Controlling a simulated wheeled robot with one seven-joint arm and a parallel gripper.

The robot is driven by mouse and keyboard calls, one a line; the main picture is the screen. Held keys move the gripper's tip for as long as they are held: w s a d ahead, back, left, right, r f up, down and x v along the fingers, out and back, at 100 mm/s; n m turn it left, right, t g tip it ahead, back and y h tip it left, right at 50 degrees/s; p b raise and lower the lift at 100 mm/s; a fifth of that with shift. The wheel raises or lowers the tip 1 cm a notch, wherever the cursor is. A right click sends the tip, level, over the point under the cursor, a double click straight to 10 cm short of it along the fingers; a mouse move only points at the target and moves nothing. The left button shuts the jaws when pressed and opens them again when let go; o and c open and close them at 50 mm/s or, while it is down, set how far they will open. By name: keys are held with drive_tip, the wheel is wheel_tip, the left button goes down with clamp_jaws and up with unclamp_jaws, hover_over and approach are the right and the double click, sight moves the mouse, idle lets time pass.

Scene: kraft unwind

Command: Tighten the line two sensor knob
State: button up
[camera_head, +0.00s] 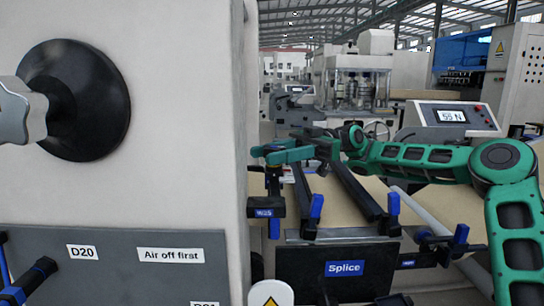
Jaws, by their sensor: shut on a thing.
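My gripper (264,154) is at the end of my green arm, left of the picture's middle, just beside the pale machine wall. Its green fingers are shut on the sensor knob at the top of a dark upright bracket (272,186). The fingers hide the knob almost wholly, so its shape and how tight it sits cannot be told. Lower on the bracket is a black block with a blue label (264,213) that seems to read W25. A blue tip shows under the block. No line two marking is legible.
A pale machine panel (180,130) with a black disc (92,105) and star-shaped grip (18,112) fills the left. Dark rails (350,190) with blue handles (316,206) run above a brown sheet. A Splice plate (318,272) stands in front. A 55 N display (452,117) is behind my arm.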

drive_tip(key=shift+f+n+g+h, duration=0.2)
drive_tip(key=shift+n+g+h, duration=0.2)
drive_tip(key=shift+n+g, duration=0.15)
drive_tip(key=o, duration=1)
drive_tip(key=shift+c, duration=0.2)
drive_tip(key=shift+o, duration=0.5)
drive_tip(key=shift+r, duration=0.1)
drive_tip(key=shift+a+m+t+y, duration=0.1)
drive_tip(key=shift+m+t+y, duration=1.2)
drive_tip(key=shift+m+t, duration=0.9)
drive_tip(key=shift+t, duration=0.55)
drive_tip(key=shift+a+m+t+y, duration=0.1)
drive_tip(key=shift+m+t+y, duration=0.1)
drive_tip(key=shift+m+t, duration=1.45)
drive_tip(key=shift+m+t+y, duration=0.2)
drive_tip(key=shift+m+t, duration=0.6)
drive_tip(key=shift+t, duration=1.55)
drive_tip(key=shift+m+t, duration=0.4)
drive_tip(key=shift+t, duration=0.2)
drive_tip(key=shift+w+r+m+t+h, duration=0.1)
drive_tip(key=shift+m+t+h, duration=0.9)
drive_tip(key=shift+m+t, duration=0.85)
